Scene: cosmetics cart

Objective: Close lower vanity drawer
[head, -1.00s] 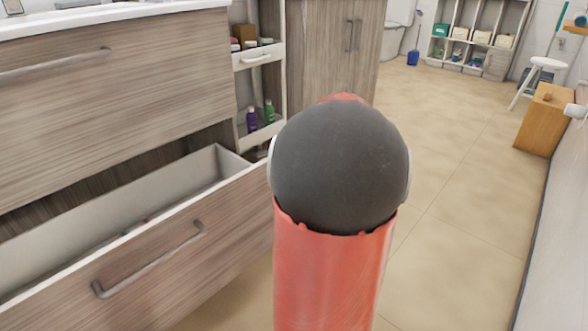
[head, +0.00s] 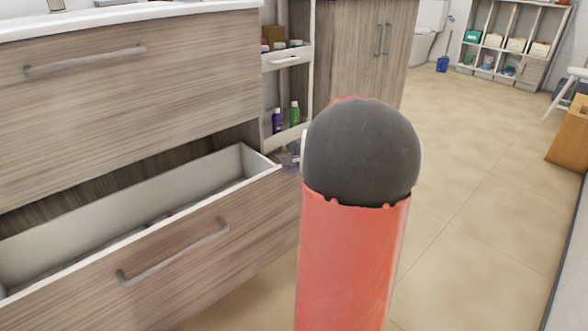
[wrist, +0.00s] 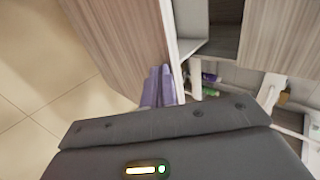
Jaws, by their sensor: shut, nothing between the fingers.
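The lower vanity drawer (head: 172,262) stands pulled open in the head view, with its wood front, grey bar handle (head: 175,252) and pale interior showing. The upper drawer (head: 130,95) above it is shut. My gripper (head: 291,156) shows partly at the right end of the lower drawer's front, half hidden behind my arm. In the wrist view my gripper's purple fingers (wrist: 160,84) are together and empty, close by the end of a wood panel (wrist: 122,42) that looks like the drawer front. I cannot tell whether they touch it.
A narrow open shelf unit (head: 288,95) with bottles stands right of the vanity, close to my gripper. A wood cabinet (head: 360,50) is beyond it. Tiled floor (head: 470,200) is clear on the right, up to a wooden box (head: 570,140).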

